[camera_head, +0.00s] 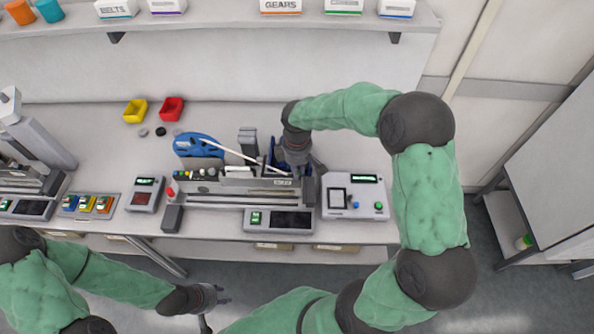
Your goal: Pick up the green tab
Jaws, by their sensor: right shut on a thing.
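My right gripper (296,170) points down at the right end of the feeder on the bench. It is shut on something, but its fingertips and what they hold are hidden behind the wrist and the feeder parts. I cannot make out a separate green tab there. The feeder (215,188) is a long grey rail unit with a blue reel (196,146) and a pale strip running from the reel toward my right gripper. My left gripper (218,298) hangs in front of the bench, low in the view, empty and away from the feeder. Its finger opening is too small to judge.
A grey control box (368,207) stands right of the feeder, and a display panel (290,222) lies in front. Yellow (135,111) and red (172,109) bins sit behind. A coloured-cartridge tray (70,214) is at left. A shelf (220,23) with labelled boxes runs above.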

